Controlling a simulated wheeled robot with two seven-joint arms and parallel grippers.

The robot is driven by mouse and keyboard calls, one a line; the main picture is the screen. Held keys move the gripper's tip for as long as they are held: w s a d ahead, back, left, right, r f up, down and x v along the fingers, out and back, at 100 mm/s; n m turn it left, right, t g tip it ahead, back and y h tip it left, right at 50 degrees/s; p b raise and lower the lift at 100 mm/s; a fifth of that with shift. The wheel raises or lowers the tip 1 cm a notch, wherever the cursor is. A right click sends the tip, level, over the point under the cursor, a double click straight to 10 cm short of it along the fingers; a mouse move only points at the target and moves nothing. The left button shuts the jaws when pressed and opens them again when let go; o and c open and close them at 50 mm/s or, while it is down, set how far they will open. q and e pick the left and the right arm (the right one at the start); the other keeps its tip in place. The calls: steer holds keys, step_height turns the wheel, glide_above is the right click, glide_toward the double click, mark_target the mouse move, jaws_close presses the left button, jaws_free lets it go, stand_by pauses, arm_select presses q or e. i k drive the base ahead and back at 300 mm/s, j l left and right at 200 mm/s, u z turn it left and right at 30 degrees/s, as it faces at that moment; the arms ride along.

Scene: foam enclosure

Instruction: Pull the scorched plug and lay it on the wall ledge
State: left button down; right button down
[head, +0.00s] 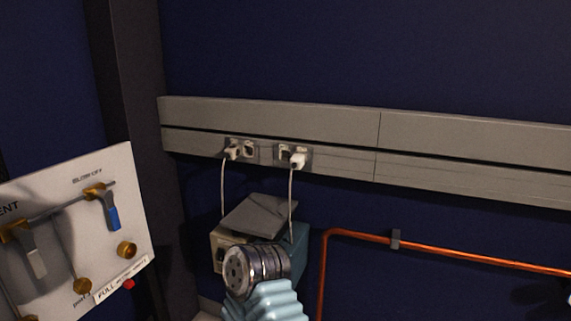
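Two pale plugs sit in sockets on a grey wall rail (440,135): a left plug (232,153) and a right plug (299,159). Each has a pale cord hanging down from it. At this size I cannot tell which plug is scorched. The rail runs along the dark blue wall, and its upper edge is bare. I cannot tell whether that edge is the ledge. Neither of my grippers can be made out in the head view.
A grey-lidded box (259,216) stands below the sockets. In front of it rises a light blue ribbed hose-like piece (266,304) with a metal coupling (254,270). An orange pipe (470,255) runs along the lower right wall. A white valve panel (65,215) stands at left.

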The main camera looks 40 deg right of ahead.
mark_target(233, 152)
steer(key=z, duration=1.6)
